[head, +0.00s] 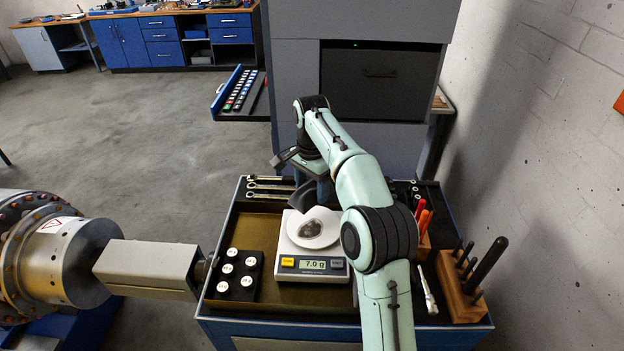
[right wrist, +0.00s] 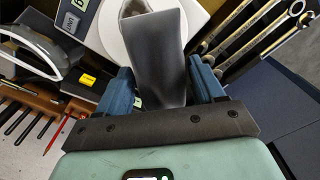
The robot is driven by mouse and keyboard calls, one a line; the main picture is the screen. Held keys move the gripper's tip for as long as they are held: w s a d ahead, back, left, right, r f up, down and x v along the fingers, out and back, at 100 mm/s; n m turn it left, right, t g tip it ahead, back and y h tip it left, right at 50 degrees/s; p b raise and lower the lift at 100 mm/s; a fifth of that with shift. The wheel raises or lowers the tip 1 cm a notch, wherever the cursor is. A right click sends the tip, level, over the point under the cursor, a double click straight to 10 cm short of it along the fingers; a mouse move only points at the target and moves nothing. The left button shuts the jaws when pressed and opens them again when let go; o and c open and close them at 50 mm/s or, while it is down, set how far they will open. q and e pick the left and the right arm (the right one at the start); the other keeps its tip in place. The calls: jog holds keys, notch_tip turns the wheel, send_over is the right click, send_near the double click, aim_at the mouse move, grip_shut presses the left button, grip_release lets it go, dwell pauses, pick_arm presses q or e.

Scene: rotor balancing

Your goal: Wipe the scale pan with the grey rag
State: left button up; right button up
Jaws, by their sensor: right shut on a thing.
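The scale (head: 311,267) stands on the cart top with a round white pan (head: 326,240). A dark grey smudge lies on the pan, and the display reads 7.0 g. My right gripper (right wrist: 163,82) is shut on the grey rag (right wrist: 158,50), which sits between its blue fingers. The rag (head: 303,197) hangs at the back edge of the pan in the head view; I cannot tell whether it touches. In the right wrist view the rag covers part of the pan (right wrist: 110,38). My left gripper is not in view.
A black block with several white-capped weights (head: 236,276) is left of the scale. Wrenches (head: 268,187) lie behind it. Screwdrivers (head: 421,214), a small brush (head: 427,290) and a wooden tool rack (head: 460,293) are on the right.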

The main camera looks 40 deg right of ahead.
jog(key=shift+s+a+f, duration=0.1)
jog(key=shift+s+f, duration=0.05)
jog(key=shift+f, duration=2.65)
